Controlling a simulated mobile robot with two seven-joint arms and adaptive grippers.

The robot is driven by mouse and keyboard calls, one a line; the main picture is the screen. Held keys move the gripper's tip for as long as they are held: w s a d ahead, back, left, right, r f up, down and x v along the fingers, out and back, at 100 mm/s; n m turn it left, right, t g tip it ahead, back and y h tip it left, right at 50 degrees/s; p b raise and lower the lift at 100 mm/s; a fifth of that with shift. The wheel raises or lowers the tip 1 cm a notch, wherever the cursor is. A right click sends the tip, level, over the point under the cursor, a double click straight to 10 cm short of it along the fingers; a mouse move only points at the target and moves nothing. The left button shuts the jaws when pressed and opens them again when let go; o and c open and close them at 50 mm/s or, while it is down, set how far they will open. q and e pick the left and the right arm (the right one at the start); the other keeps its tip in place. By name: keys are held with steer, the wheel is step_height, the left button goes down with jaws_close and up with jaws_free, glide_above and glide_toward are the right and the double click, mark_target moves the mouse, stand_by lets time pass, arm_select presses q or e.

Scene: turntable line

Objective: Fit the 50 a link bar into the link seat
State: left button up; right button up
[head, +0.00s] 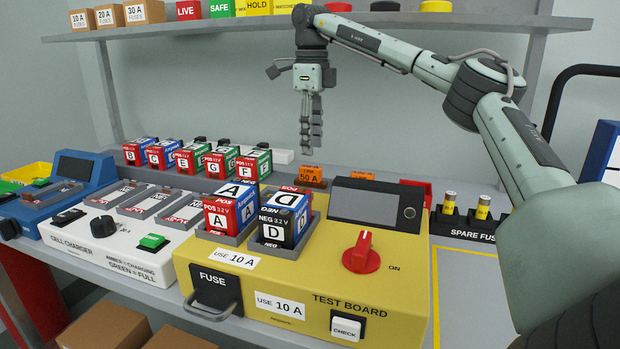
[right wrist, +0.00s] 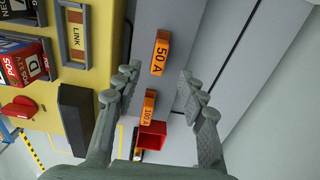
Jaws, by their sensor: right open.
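The orange 50 A link bar (head: 311,178) stands behind the yellow test board (head: 205,273); it also shows in the right wrist view (right wrist: 160,52). The link seat (right wrist: 76,36), a grey frame marked LINK, is on the test board in the right wrist view and looks empty; in the head view I cannot make it out. My right gripper (head: 311,148) points down above the area behind the board. In the right wrist view its open fingers (right wrist: 158,78) straddle the line of the orange bars, apart from them and empty. My left gripper is not in view.
An orange 100 A bar (right wrist: 149,106) and a red bin (right wrist: 152,136) lie near the 50 A bar. Cells D (head: 272,233) and A (head: 217,214) sit in the board. The board's display box (head: 372,207) stands close by. A shelf (head: 240,25) runs above.

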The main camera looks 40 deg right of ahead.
mark_target(310, 166)
step_height(310, 166, down, 6)
steer(key=shift+a+f, duration=0.1)
steer(key=shift+c, duration=0.4)
jaws_close()
